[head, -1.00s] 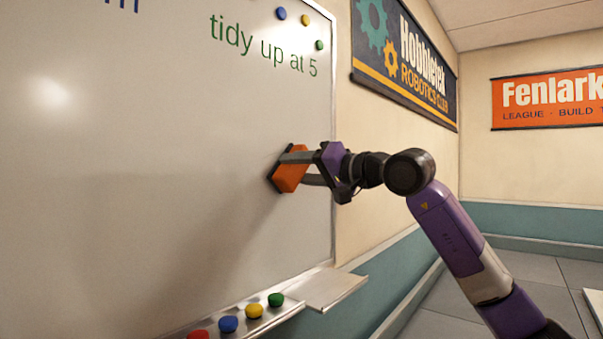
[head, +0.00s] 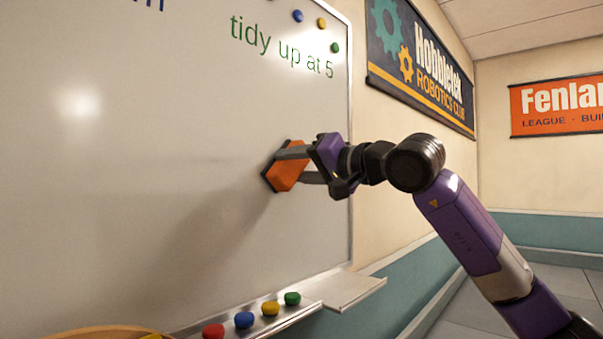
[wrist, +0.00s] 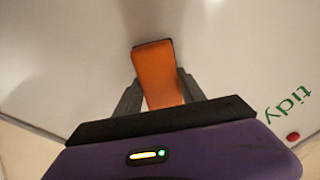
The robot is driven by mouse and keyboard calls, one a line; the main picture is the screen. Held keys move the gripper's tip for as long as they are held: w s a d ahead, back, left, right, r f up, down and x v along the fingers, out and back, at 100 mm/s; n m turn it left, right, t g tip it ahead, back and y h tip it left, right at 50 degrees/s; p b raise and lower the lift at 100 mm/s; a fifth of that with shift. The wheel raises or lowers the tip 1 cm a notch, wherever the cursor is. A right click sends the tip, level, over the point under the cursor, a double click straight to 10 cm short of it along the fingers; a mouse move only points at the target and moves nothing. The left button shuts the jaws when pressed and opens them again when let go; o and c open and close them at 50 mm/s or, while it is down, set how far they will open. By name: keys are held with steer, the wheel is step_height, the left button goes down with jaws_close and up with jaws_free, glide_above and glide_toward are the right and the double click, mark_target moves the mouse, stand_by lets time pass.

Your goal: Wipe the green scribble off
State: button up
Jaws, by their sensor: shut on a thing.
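The whiteboard (head: 120,200) fills the left of the head view. My gripper (head: 290,166) is shut on an orange eraser (head: 285,175) with a dark pad, which is at the board's surface near its right edge. I cannot tell for sure whether the pad touches the board. The wrist view shows the orange eraser (wrist: 158,75) between both fingers. The green writing "tidy up at 5" (head: 282,47) stands at the upper right of the board, above my gripper. I see no green scribble in these frames; the board around the eraser looks bare.
The tray (head: 310,298) along the board's lower edge holds red (head: 213,331), blue (head: 244,320), yellow (head: 270,308) and green (head: 292,298) round pieces. Several magnets are at the top right. A tan rounded object (head: 100,333) shows at the bottom left. Banners hang on the wall at right.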

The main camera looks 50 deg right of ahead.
steer(key=shift+a, duration=0.4)
steer(key=shift+s, duration=0.15)
steer(key=shift+s+d+b, duration=0.1)
steer(key=shift+s+b, duration=1)
steer(key=shift+s, duration=0.65)
steer(key=shift+s+b, duration=0.4)
steer(key=shift+s, duration=0.75)
steer(key=shift+s+b, duration=0.45)
steer(key=shift+s, duration=1.05)
